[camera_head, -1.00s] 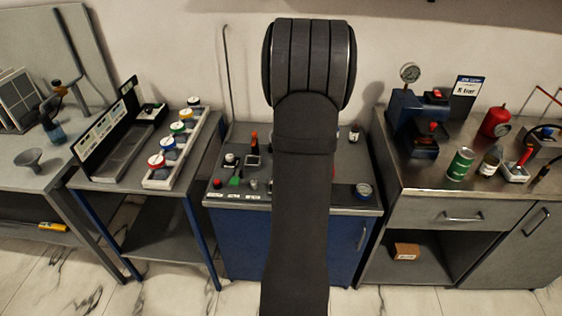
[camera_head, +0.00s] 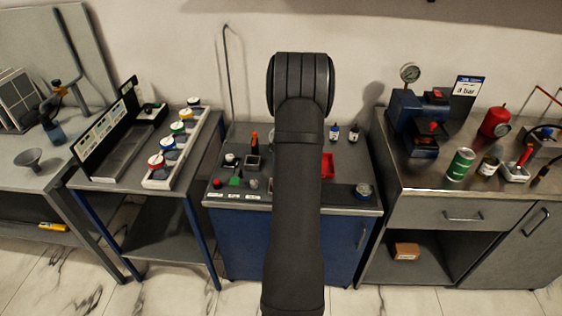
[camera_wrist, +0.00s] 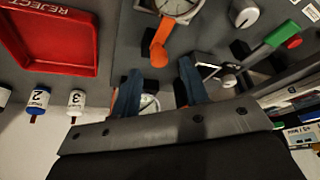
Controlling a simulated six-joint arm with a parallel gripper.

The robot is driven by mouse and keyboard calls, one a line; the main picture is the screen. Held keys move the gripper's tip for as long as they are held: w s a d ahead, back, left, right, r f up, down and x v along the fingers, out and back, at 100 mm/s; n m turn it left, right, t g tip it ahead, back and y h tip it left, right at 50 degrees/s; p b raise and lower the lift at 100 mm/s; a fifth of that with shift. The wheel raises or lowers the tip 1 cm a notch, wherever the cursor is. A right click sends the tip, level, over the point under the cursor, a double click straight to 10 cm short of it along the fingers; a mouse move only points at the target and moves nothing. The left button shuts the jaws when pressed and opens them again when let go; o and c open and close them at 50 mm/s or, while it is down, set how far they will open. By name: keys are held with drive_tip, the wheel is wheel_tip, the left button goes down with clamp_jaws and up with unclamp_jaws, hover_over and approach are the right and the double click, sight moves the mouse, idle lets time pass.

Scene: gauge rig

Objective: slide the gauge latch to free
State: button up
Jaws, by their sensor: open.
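In the wrist view a round dial gauge (camera_wrist: 178,8) sits at the top edge, partly cut off. An orange lever (camera_wrist: 159,48) with a rounded end hangs down from it; it may be the latch, but no label shows. My gripper (camera_wrist: 160,70) is open and empty. Its two blue fingers lie on either side of the line of the lever, with the lever's rounded end just beyond and between the tips. Contact cannot be told. In the head view my arm hides the gauge and the gripper.
A red REJECT tray (camera_wrist: 50,35) lies left in the wrist view, with small bottles (camera_wrist: 76,102) below it. A blue cabinet (camera_head: 240,225) carries the rig.

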drive_tip(key=shift+x, duration=1.15)
clamp_jaws()
drive_tip(key=shift+w, duration=1.35)
unclamp_jaws()
